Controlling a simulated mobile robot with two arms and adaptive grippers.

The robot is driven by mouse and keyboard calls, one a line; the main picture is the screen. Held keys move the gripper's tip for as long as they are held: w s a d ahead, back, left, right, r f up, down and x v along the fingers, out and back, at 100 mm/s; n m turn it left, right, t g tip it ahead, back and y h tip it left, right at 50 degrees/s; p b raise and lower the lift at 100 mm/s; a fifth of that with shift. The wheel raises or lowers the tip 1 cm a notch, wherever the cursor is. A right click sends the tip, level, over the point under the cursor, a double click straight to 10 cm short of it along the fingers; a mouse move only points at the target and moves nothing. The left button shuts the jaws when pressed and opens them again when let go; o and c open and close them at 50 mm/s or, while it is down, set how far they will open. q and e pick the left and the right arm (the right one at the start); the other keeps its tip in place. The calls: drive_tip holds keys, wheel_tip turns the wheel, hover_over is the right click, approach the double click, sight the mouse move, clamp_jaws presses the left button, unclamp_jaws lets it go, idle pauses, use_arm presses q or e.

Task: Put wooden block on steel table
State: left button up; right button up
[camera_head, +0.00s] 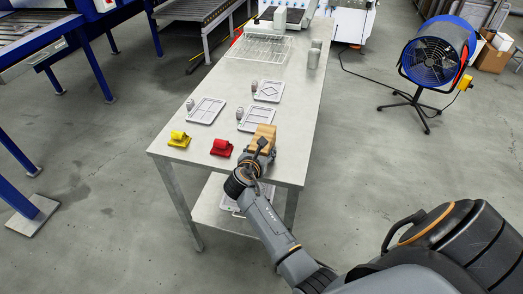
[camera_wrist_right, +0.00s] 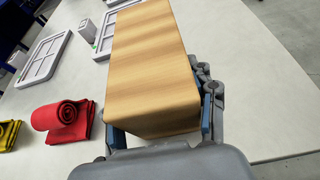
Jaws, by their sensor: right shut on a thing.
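The wooden block (camera_head: 264,134) is light brown and sits at the right front part of the steel table (camera_head: 280,165). My right gripper (camera_head: 260,147) is shut on it, with its fingers on either side. In the right wrist view the block (camera_wrist_right: 152,60) fills the middle, between the blue finger pads of the gripper (camera_wrist_right: 160,125). The block is over the table top (camera_wrist_right: 240,90); whether it touches the surface cannot be told. My left gripper is not in view.
A red cloth roll (camera_head: 221,147) and a yellow one (camera_head: 179,138) lie left of the block. Grey framed trays (camera_head: 206,111) with small grey cylinders lie behind. A wire rack (camera_head: 260,47) and grey canisters (camera_head: 314,56) stand farther back. A blue fan (camera_head: 432,62) stands on the floor at right.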

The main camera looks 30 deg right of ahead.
drive_tip(key=o, duration=1.4)
drive_tip(key=v, duration=1.2)
drive_tip(key=s+a+f+m+g+y, duration=0.1)
drive_tip(key=s+a+f+m+y, duration=0.15)
drive_tip(key=f, duration=0.75)
drive_tip(key=s+a+f+m+g+y, duration=0.1)
drive_tip(key=s+a+f+m+y, duration=0.2)
drive_tip(key=f, duration=0.8)
drive_tip(key=s+a+f+m+g+y, duration=0.1)
drive_tip(key=s+a+f+y, duration=0.2)
drive_tip(key=f, duration=0.7)
drive_tip(key=s+d+f+m+g, duration=0.1)
drive_tip(key=s+f+m, duration=0.4)
drive_tip(key=s, duration=0.6)
drive_tip(key=s+d+f+m+g+y, duration=0.1)
drive_tip(key=s+f+m, duration=0.5)
drive_tip(key=s, duration=0.6)
drive_tip(key=s+d+f+m+g, duration=0.1)
drive_tip(key=s+f+m+g, duration=0.2)
drive_tip(key=s, duration=0.9)
drive_tip(key=shift+d+f+m+y, duration=0.1)
drive_tip(key=shift+f+m+y, duration=0.1)
drive_tip(key=shift+f+m, duration=0.85)
drive_tip(key=shift+d+f+m+y, duration=0.15)
drive_tip(key=shift+f+m, duration=0.45)
drive_tip(key=shift+f, duration=0.75)
